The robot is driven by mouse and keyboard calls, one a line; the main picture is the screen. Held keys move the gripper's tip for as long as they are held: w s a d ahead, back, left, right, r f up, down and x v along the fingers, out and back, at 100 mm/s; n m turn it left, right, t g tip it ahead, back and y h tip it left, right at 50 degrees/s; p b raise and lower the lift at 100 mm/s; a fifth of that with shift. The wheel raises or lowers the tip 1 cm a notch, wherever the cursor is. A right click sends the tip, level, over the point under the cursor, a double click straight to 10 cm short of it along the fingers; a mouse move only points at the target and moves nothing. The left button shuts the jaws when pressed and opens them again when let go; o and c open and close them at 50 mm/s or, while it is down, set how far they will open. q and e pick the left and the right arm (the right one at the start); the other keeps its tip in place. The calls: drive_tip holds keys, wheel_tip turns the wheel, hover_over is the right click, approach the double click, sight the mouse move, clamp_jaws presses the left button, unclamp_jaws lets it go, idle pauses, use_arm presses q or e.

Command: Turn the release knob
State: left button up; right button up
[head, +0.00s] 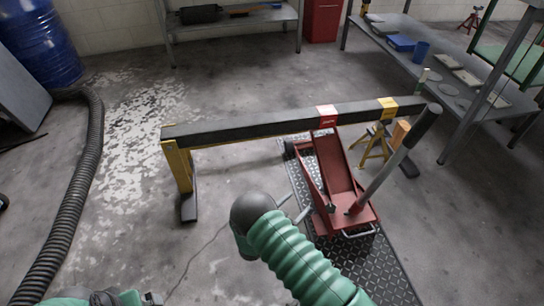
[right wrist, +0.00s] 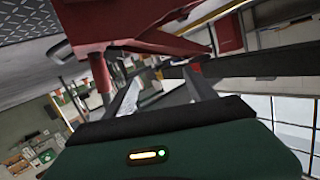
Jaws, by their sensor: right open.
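The red floor jack (head: 338,185) stands on a dark diamond-plate mat, its long handle (head: 398,155) leaning up to the right. A small dark knob-like part (head: 331,208) shows on its near left side; I cannot tell for sure that it is the release knob. My right gripper (head: 294,208) is open and empty, just left of the jack's near end. In the right wrist view its two fingers (right wrist: 162,92) are apart, with the red jack body (right wrist: 140,28) close by. Part of my left arm shows at the bottom left; its jaws are not clear.
A dark beam (head: 260,124) on yellow stands spans above the jack's far end. A yellow jack stand (head: 372,145) is beyond it. A ribbed hose (head: 88,165) and blue drum (head: 40,45) are at left. A workbench (head: 480,100) is at right. Floor left of the jack is mostly clear.

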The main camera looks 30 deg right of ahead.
drive_tip(key=w+a+r+n+t+y+p, duration=0.1)
drive_tip(key=w+a+r+y+p, duration=0.2)
drive_tip(key=r+p, duration=0.3)
drive_tip(key=w+a+r+n+t+y+p, duration=0.1)
drive_tip(key=r+p, duration=0.5)
drive_tip(key=r, duration=0.6)
drive_tip(key=shift+w+a+r+n+y, duration=0.15)
drive_tip(key=shift+w+a+n+y, duration=0.55)
drive_tip(key=shift+w+a+y, duration=0.45)
drive_tip(key=shift+c, duration=0.2)
